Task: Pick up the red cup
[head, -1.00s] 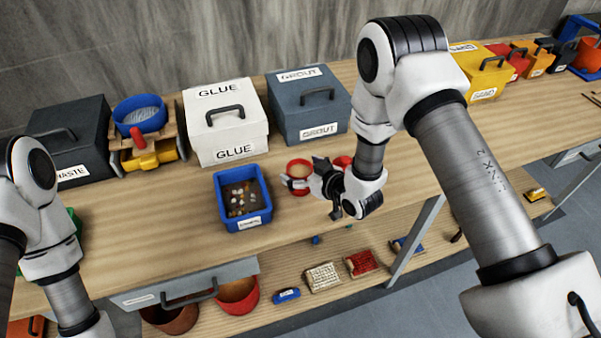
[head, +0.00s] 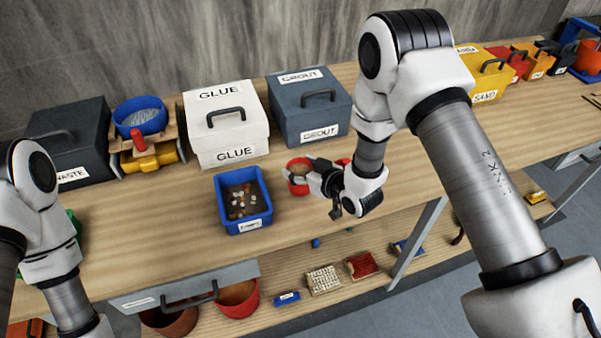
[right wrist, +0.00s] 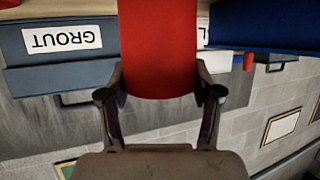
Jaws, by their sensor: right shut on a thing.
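The red cup (head: 298,187) is on the workbench, just right of the blue tray (head: 266,218). Its round open top faces up and shows a brownish inside. My right gripper (head: 304,174) reaches it from the right and is shut on it. In the right wrist view the red cup (right wrist: 158,45) fills the space between the two fingertips (right wrist: 158,85), which press on its sides. Whether the cup's base touches the bench cannot be told. My left arm shows at the left edge, but its gripper is out of view.
The white GLUE box (head: 228,140) and grey GROUT box (head: 310,115) stand behind the cup. The blue tray holds small pieces. Another red item (head: 343,161) is partly hidden behind my right arm. The bench's front edge is close, with a lower shelf below.

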